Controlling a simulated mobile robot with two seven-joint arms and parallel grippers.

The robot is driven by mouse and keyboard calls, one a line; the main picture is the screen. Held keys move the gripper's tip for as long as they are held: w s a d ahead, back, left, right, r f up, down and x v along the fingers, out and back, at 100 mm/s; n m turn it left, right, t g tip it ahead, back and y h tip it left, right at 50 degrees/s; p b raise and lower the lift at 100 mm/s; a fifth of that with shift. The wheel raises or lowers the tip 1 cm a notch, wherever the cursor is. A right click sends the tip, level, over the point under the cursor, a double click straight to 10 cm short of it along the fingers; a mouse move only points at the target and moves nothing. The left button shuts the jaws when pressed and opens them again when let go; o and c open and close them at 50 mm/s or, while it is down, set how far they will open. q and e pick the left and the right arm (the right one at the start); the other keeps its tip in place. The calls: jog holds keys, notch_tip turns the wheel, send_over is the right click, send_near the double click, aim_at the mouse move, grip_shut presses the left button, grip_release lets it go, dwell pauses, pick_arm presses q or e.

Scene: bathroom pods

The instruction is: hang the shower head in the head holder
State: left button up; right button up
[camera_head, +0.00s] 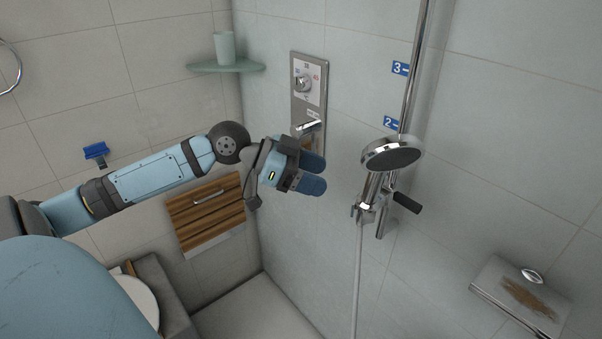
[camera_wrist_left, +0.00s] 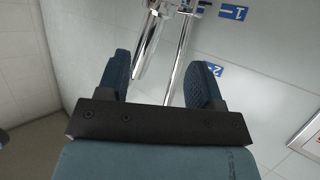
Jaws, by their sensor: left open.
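The chrome shower head (camera_head: 392,154) is at the right of centre in the head view, face tilted outward. Its handle runs down to the head holder (camera_head: 367,204) on the wall rail and appears seated in it; the exact contact is hard to see. My left gripper (camera_head: 319,174) is open and empty, left of the shower head and apart from it, fingers pointing toward the rail side. In the left wrist view its two blue fingers (camera_wrist_left: 158,80) are spread, with chrome parts beyond them. My right gripper is not in view.
The rail (camera_head: 412,75) has blue number labels (camera_head: 400,68) beside it, and a hose (camera_head: 358,285) hangs below. A mixer panel (camera_head: 308,90) is behind my gripper. A corner shelf (camera_head: 225,66) holds a cup. A soap shelf (camera_head: 520,295) is at lower right. A wooden folding seat (camera_head: 205,210) is on the left wall.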

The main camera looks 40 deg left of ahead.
pick_arm(q)
jog(key=shift+v, duration=1.35)
jog(key=shift+f, duration=0.1)
